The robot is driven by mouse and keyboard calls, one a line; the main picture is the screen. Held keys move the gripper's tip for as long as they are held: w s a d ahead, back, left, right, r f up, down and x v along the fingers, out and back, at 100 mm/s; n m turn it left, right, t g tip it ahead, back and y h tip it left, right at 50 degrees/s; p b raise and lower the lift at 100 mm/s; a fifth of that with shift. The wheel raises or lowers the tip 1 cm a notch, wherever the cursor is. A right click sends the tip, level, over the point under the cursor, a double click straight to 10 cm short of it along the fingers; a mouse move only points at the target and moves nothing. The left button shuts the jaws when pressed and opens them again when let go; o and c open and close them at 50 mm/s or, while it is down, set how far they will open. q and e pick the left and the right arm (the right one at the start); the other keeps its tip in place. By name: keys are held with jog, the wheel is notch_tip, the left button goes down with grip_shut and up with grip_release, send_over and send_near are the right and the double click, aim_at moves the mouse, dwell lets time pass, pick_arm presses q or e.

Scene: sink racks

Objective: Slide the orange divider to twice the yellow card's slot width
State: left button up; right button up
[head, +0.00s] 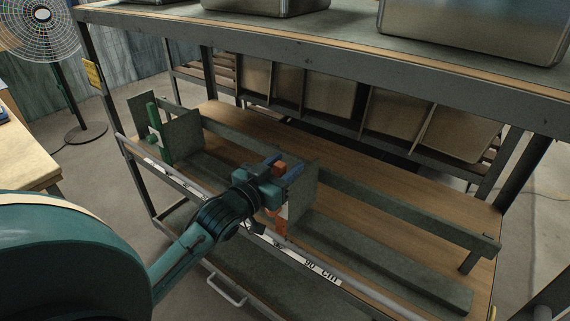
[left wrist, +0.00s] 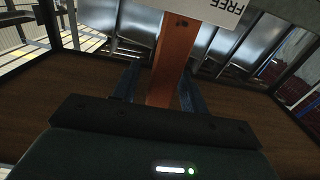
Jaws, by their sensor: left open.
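The orange divider has an orange upright (head: 280,222) and a grey panel (head: 304,192), standing on the rack's middle shelf. My left gripper (head: 283,172) is at the upper part of the upright, with its blue fingers open. In the left wrist view the orange upright (left wrist: 172,62) stands between the two fingers (left wrist: 158,88); I cannot tell whether either finger touches it. A white card reading "FREE" (left wrist: 205,10) is beside the upright. A small yellow card (head: 92,73) is on the rack's left post; its writing is too small to read. My right gripper is not in view.
A green divider (head: 154,128) with grey panels stands at the shelf's left end. A white strip marked "90 cm" (head: 322,272) runs along the front rail. A long rail (head: 400,207) crosses behind my gripper. Metal tubs (head: 475,28) sit on the top shelf.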

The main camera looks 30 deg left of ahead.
pick_arm(q)
jog(key=shift+w, duration=0.3)
jog(key=shift+c, duration=0.4)
grip_shut()
